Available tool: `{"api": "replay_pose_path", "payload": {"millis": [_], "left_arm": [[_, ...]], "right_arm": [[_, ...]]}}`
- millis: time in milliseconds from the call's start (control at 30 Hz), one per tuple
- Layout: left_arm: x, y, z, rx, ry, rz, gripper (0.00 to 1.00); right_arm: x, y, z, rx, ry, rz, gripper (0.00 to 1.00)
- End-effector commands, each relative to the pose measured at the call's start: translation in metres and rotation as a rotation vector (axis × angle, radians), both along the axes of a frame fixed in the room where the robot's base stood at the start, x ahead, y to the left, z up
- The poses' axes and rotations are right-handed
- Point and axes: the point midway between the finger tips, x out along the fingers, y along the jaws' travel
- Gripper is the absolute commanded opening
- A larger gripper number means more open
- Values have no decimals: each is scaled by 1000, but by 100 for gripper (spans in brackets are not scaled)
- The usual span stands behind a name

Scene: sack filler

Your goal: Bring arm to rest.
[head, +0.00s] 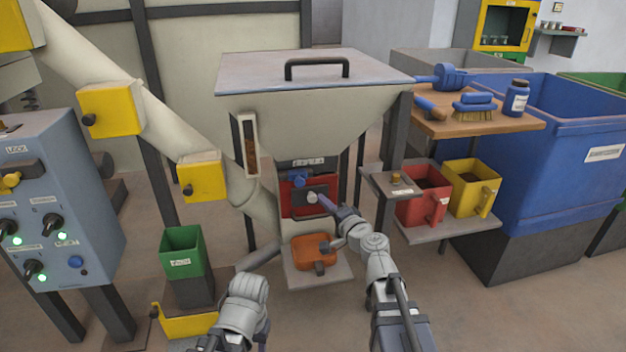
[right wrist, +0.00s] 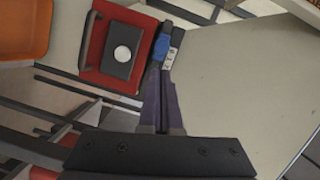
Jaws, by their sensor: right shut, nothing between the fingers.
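My right arm reaches up to the front of the filler hopper (head: 300,105). Its gripper (head: 322,201) is shut and empty, just in front of the red outlet panel (head: 293,205). In the right wrist view the shut fingers (right wrist: 164,85) point at a small blue handle (right wrist: 161,47) beside a label. Whether they touch it, I cannot tell. The blue handle also shows in the head view (head: 298,177). My left arm shows at the bottom of the head view, but I do not make out its fingers.
An orange tray (head: 314,262) sits below the outlet. A wooden shelf (head: 440,126) carries brushes and a bottle (head: 516,98). A green bin (head: 182,255) and the control box (head: 60,180) stand at left.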

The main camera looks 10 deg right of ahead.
Motion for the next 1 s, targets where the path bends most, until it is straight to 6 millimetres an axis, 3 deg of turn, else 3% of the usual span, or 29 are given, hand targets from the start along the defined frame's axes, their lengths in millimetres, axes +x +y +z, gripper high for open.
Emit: {"api": "replay_pose_path", "payload": {"millis": [167,200,300,400,533,700,900,1000], "left_arm": [[0,0,20,0,0,-2,50],[0,0,26,1,0,-3,50],[0,0,39,1,1,-5,50],[0,0,52,1,1,-7,50],[0,0,64,2,1,-9,50],[0,1,77,2,2,-11,50],[0,1,90,3,1,-13,50],[0,1,116,2,3,-12,50]], "right_arm": [[-30,81,-15,-219,80,258,0],[-44,104,-25,-300,115,346,0],[-88,150,-56,-513,227,563,0],[-135,170,-87,-725,361,749,0],[-188,167,-114,-968,540,919,0],[-236,141,-125,-1210,749,1028,0],[-276,105,-113,-1446,977,1070,0],[-273,106,-88,-1432,970,1066,0]]}}
